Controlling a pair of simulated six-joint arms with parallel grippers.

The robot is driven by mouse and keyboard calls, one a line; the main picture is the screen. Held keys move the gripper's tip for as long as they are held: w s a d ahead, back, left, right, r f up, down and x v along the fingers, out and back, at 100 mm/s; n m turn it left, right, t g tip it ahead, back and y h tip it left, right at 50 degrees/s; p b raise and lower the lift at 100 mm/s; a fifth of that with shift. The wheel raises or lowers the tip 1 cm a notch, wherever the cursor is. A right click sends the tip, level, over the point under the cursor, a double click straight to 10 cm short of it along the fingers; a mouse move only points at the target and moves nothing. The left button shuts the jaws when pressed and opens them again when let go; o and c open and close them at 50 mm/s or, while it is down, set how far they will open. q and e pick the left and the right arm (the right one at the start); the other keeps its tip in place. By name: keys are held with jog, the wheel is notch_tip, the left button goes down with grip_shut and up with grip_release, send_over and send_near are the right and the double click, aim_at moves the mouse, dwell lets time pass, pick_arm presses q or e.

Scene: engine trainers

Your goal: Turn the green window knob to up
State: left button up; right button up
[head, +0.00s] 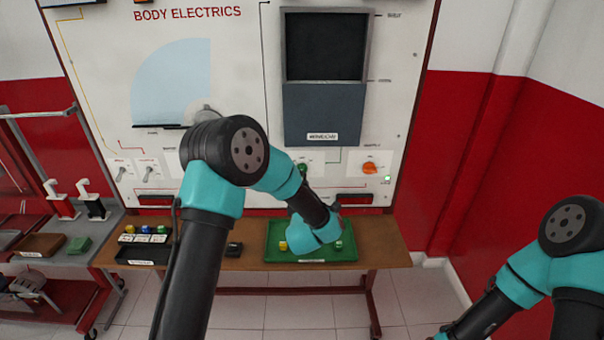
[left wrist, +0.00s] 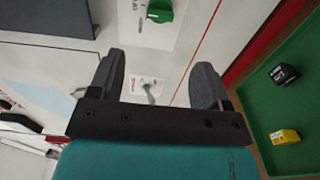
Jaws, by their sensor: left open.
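The green window knob (head: 303,170) is on the lower part of the board, partly hidden by my left arm in the head view. In the left wrist view the knob (left wrist: 159,10) shows at the top edge on its white plate, and the frame edge cuts it. Which way it points is unclear. My left gripper (left wrist: 160,62) is open and empty, its two fingers apart and not touching the knob. In the head view its jaws are hidden behind my arm. My right arm shows at the right, but its gripper is out of the picture.
The board (head: 240,60) also carries an orange knob (head: 370,168), a lit green lamp (head: 388,178), a dark window panel (head: 325,45) and small switches (head: 121,172). A green tray (head: 345,253) with small blocks sits on the bench (head: 395,255) below. A grey lever switch (left wrist: 150,92) shows between my fingers.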

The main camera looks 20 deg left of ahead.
aim_at(302, 170)
pick_arm(q)
jog(key=x, duration=1.3)
jog(key=c, duration=0.9)
